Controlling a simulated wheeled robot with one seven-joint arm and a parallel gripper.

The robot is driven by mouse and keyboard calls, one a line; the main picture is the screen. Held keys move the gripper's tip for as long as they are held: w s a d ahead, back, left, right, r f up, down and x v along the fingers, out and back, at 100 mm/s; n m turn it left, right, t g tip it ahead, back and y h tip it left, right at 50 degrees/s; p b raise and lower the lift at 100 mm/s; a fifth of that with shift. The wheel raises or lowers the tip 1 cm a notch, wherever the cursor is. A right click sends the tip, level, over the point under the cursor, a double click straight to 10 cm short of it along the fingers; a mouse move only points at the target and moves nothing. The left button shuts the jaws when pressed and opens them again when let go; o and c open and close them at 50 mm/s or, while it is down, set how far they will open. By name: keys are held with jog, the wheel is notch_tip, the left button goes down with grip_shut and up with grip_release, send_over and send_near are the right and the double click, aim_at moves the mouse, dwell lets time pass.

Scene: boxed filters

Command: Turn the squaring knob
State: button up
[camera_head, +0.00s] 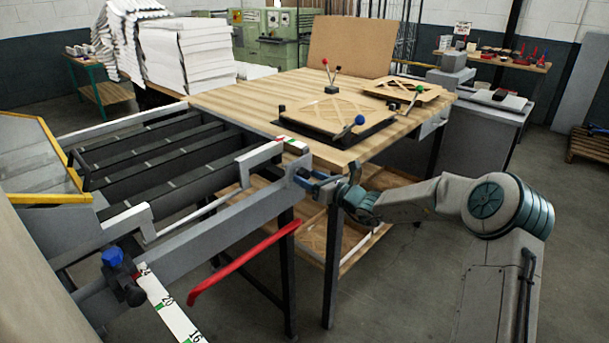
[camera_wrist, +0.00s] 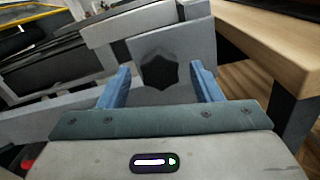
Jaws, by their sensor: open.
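A black star-shaped knob (camera_wrist: 159,71) sits on a grey metal end plate (camera_wrist: 197,40), seen in the wrist view. I take it to be the squaring knob. My gripper (camera_wrist: 161,66) is open, with one blue finger on each side of the knob in the picture. Gaps show between the knob and both fingers, and whether the tips reach as far as the knob is unclear. In the head view my gripper (camera_head: 311,182) is at the end of the grey rail, by the wooden table's front corner. There the knob is hidden or too small to make out.
The wooden table (camera_head: 230,97) is close behind and right of my gripper. A red curved handle (camera_head: 240,262) hangs below the rail. A blue-knobbed clamp (camera_head: 122,275) and numbered scale (camera_head: 172,310) are at lower left. Open floor lies at lower right.

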jog(key=shift+x, duration=1.3)
jog(key=shift+d, duration=0.1)
jog(key=c, duration=1)
